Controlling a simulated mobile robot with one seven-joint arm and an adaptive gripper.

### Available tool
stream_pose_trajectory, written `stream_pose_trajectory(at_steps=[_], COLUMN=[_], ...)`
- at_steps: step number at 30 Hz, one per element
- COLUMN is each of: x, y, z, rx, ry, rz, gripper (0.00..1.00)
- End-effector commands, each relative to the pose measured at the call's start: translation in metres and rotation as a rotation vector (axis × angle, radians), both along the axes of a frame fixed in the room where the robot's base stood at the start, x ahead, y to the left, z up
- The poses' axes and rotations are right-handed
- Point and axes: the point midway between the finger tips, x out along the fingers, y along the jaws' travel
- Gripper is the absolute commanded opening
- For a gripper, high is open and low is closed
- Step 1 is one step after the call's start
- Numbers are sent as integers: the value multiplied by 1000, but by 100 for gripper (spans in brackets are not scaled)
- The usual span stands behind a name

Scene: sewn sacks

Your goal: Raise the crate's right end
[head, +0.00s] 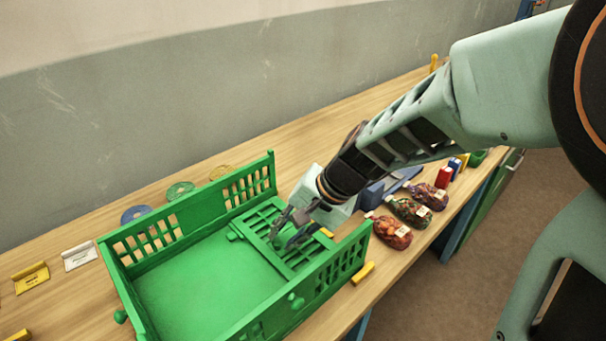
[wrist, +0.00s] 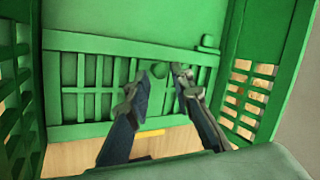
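The green crate (head: 205,295) stands on the wooden table, with its slatted long walls and left end upright. Its right end (head: 262,222) is a slatted panel lying folded inward, flat on or close to the crate floor. In the wrist view the panel (wrist: 90,88) spans the crate between the two long walls, with a round knob (wrist: 158,70) near its middle. My gripper (head: 284,230) reaches down into the crate over this panel. In the wrist view its fingers (wrist: 160,80) are apart, with the knob near the gap between their tips. Whether they touch it cannot be told.
Filled sacks (head: 391,232) lie right of the crate near the table's front edge. A yellow block (head: 362,273) lies just outside the crate's front right corner. Coloured discs (head: 181,190) lie behind the crate. Yellow and white card stands (head: 79,257) are at left.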

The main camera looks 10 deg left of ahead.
Motion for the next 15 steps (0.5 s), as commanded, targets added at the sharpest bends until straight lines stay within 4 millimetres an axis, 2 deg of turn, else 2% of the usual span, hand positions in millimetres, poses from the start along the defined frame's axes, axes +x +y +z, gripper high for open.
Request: stream_pose_trajectory(at_steps=[1,4,14,15], x=[0,1,2,2], y=[3,6,7,7], z=[-7,-11,-12,-12], rx=[0,0,0,0], ry=[1,0,0,0], rz=[1,-1,-1,-1], gripper=[21,21,21,18])
